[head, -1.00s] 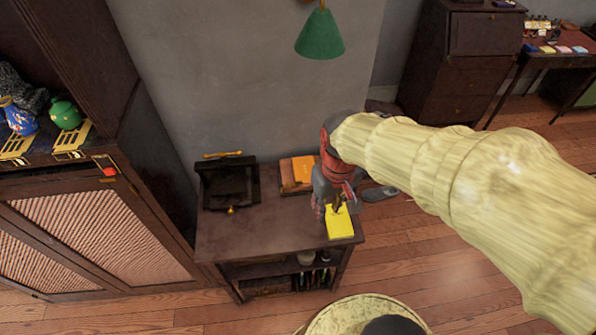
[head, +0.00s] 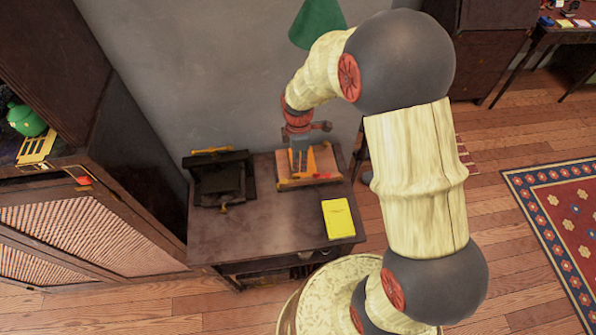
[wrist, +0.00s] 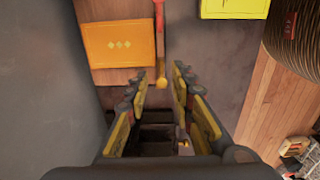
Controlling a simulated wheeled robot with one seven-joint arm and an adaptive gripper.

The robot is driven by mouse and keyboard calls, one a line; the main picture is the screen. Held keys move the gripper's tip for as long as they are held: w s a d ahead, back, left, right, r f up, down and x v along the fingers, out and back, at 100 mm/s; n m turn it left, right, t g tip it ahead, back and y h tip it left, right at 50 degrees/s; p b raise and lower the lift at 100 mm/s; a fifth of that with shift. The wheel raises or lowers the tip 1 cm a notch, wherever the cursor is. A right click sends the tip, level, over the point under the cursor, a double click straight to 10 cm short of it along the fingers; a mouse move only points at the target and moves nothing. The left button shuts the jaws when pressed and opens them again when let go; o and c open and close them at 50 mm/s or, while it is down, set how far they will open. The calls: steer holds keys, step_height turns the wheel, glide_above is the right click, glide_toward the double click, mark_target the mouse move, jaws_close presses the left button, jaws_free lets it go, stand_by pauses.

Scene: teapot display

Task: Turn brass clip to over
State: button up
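The block rests on a wooden board (wrist: 112,9), which also shows in the head view (head: 326,168). My gripper (wrist: 161,78) is open, with its two yellow-padded fingers on either side of the clip's rounded tip. It appears empty; whether it touches the clip I cannot tell. In the head view my gripper (head: 301,165) is over the board and partly hides the block and clip.
A yellow block (head: 338,218) lies at the table's (head: 268,222) front right. A black device with a brass handle (head: 220,180) stands at the table's left. A green lamp shade (head: 315,22) hangs above, near my arm. The wall is close behind the table.

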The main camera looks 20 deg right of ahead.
mark_target(298, 176)
step_height(298, 176, down, 7)
steer(key=shift+f+b, duration=0.2)
steer(key=shift+b, duration=0.65)
steer(key=shift+s, duration=0.1)
steer(key=shift+c, duration=0.3)
jaws_close()
